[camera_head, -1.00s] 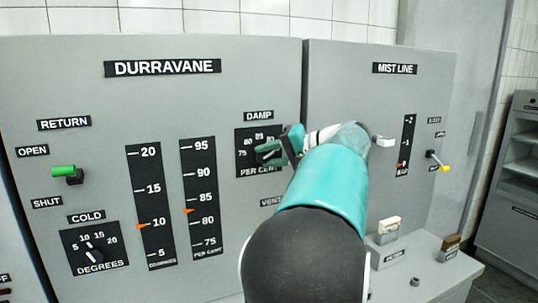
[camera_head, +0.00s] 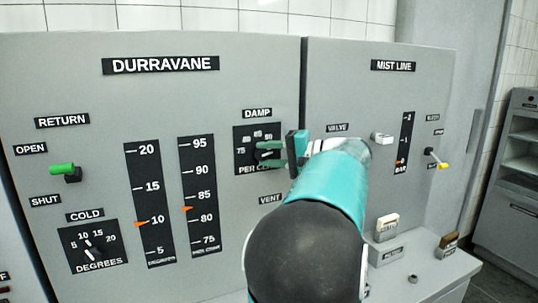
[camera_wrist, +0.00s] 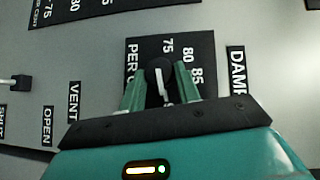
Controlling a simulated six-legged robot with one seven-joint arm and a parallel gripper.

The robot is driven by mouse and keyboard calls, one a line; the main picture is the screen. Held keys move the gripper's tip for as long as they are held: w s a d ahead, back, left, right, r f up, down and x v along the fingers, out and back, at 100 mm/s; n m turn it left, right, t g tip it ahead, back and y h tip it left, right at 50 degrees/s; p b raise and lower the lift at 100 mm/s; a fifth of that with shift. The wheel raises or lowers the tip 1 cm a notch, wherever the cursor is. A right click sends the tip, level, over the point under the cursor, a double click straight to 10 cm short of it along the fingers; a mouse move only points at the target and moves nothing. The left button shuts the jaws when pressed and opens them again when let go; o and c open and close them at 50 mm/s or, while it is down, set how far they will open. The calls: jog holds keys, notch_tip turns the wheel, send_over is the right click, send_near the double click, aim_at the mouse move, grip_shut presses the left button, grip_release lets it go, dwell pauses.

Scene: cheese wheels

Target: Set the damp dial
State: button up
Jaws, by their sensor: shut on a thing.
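The damp dial is a black plate (camera_head: 241,138) with white numbers, under the DAMP label (camera_head: 257,114) on the DURRAVANE panel. In the head view my gripper (camera_head: 262,153) reaches it from the right and covers much of it. In the wrist view the dial's round black knob (camera_wrist: 159,72) with a white pointer line sits between my two green fingers (camera_wrist: 160,86), which are shut on it. The plate (camera_wrist: 140,50) shows 75, 80 and 85 there, with the DAMP label (camera_wrist: 237,75) to the right. The exact reading cannot be told.
To the left are two vertical scales (camera_head: 150,200) with orange pointers, a COLD dial (camera_head: 94,248) and a green-handled RETURN lever (camera_head: 63,170). The VENT label (camera_head: 270,199) is just below. The MIST LINE panel (camera_head: 394,66) stands to the right, with a ledge below.

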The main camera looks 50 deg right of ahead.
jog(key=o, duration=0.9)
jog(key=shift+o, duration=0.2)
jog(key=shift+s, duration=0.1)
jog(key=v, duration=1.3)
jog(key=shift+s+r, duration=0.15)
jog(key=shift+s, duration=0.1)
jog(key=shift+d, duration=0.1)
jog(key=w+a+f+n+g+y, duration=0.1)
jog(key=w+a+f+g, duration=0.25)
jog(key=a, duration=0.55)
jog(key=w+a+f+n+g+y, duration=0.1)
jog(key=w+a+f+n+g, duration=0.15)
jog(key=w+a, duration=0.4)
jog(key=w+a+f+g+y, duration=0.1)
jog(key=w+a+f+g, duration=0.2)
jog(key=a, duration=0.7)
jog(key=s+a+f+n+g+h, duration=0.1)
jog(key=s+a+f+n+h, duration=0.2)
jog(key=a, duration=0.7)
jog(key=s+a+f+n+h, duration=0.3)
jog(key=a+f+n, duration=0.4)
jog(key=a+f, duration=0.3)
jog(key=shift+s+a+f+g+h, duration=0.4)
jog(key=shift+f+h, duration=0.1)
jog(key=shift+f, duration=0.45)
